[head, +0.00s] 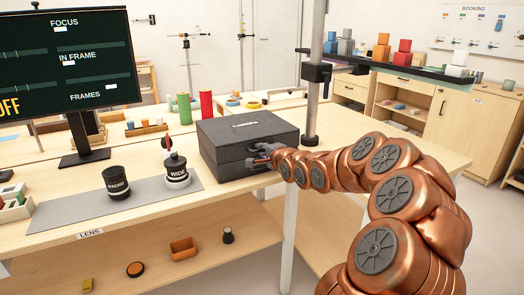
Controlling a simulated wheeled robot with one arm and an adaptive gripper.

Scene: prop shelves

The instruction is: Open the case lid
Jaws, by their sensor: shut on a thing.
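The dark grey case (226,164) stands on the wooden table, right of the grey mat. Its lid (245,127) is down, with a small light strip on top. My gripper (252,162) is at the front face of the case, near its right side, close to the seam between lid and body. It is shut on a part at the case front, which looks like the lid's front edge or latch. The fingertips are small and dark against the case, so the exact contact is hard to see.
Two black lens cylinders, one marked MACRO (117,184) and one marked WIDE (176,170), stand on the grey mat (75,211) left of the case. A monitor (65,62) stands behind them.

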